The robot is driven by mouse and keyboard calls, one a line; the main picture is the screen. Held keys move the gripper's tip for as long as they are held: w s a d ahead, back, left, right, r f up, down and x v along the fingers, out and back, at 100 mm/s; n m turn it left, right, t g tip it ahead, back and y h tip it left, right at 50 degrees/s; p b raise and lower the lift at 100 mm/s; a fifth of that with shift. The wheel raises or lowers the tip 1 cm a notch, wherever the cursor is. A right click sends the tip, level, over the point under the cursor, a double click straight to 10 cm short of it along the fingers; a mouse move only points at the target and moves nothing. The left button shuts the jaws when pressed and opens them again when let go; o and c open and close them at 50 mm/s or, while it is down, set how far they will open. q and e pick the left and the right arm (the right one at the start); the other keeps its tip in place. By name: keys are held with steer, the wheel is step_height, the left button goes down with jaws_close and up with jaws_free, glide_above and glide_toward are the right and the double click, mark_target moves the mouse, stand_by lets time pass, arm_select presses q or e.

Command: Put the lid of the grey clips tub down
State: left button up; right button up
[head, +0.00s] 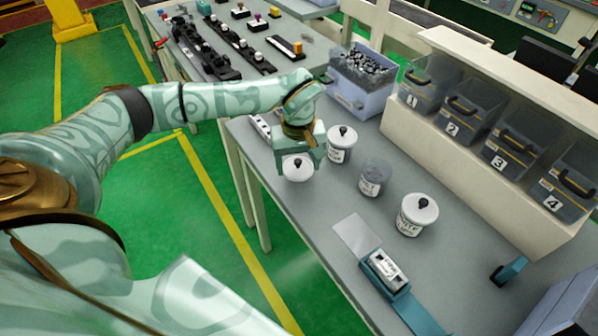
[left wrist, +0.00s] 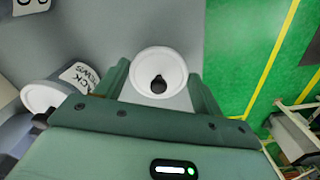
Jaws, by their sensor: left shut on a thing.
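My left gripper (head: 299,165) is shut on a white round lid with a black knob (head: 297,174), over the front left part of the table. The left wrist view shows the lid (left wrist: 158,62) between the two fingers, its knob toward the palm. An open grey tub (head: 373,180) with no lid on it stands to the right of the gripper. Whether the held lid touches the table cannot be told. My right gripper is not in view.
A lidded tub (head: 341,148) stands just right of the gripper; another (head: 415,218) stands farther right. Numbered bins (head: 468,118) line the back, beside a blue-grey crate (head: 362,80). A teal device (head: 386,275) lies near the front edge. The table (head: 320,225) is bare in front of the tubs.

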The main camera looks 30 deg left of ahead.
mark_target(298, 166)
arm_select(q)
step_height(298, 166, down, 4)
steer(key=shift+r+b, duration=0.25)
steer(key=shift+b, duration=0.15)
steer(key=shift+r, duration=0.15)
steer(key=o, duration=0.9)
steer(key=shift+o, duration=0.2)
step_height(298, 166, up, 12)
steer(key=p, duration=0.2)
steer(key=shift+p, duration=0.35)
